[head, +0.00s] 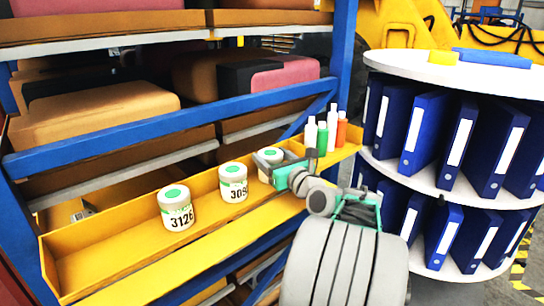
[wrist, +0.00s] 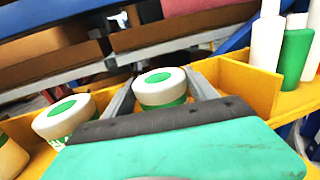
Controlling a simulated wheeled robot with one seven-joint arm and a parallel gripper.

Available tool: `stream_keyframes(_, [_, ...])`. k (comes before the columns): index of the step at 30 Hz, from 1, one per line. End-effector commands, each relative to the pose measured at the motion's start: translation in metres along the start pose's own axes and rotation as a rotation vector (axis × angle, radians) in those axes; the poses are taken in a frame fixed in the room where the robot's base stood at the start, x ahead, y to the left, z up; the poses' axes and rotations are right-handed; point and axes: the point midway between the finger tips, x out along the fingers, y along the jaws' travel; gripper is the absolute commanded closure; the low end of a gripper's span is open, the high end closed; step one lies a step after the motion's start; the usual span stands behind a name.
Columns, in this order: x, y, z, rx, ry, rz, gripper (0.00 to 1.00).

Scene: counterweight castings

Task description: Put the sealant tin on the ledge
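Three white tins with green-topped lids stand in a long yellow trough-like ledge (head: 110,246). The left tin (head: 177,208) reads 3126. The middle tin (head: 233,182) starts with 309, and its last digit is not clear. The right tin (head: 266,164) is partly hidden by my gripper (head: 273,160); its label cannot be read. None of the visible labels names sealant. In the wrist view, this tin (wrist: 160,88) is upright between my two grey fingers (wrist: 160,82), close to both. Whether they press on it is unclear.
White, green and orange bottles (head: 325,132) stand past a divider at the ledge's right end. A white round rack (head: 440,185) of blue binders is close on the right. A blue rail (head: 150,142) runs behind and above. The ledge is clear left of tin 3126.

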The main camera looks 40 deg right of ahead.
Motion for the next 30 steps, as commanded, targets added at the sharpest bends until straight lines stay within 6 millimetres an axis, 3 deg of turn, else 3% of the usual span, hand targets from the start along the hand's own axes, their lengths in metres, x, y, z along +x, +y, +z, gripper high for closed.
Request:
stream_keyframes(6, [0.0, 0.0, 0.0, 0.0, 0.0, 0.0, 0.15])
stream_keyframes(16, [-0.003, -0.001, 0.004, 0.001, -0.001, -0.002, 0.15])
stream_keyframes(20, [-0.026, -0.002, 0.002, -0.002, -0.001, -0.006, 0.15])
stream_keyframes(27, [-0.089, -0.002, 0.002, -0.001, -0.001, -0.007, 0.15])
stream_keyframes(30, [-0.107, -0.002, 0.003, 0.0, -0.001, -0.005, 0.15])
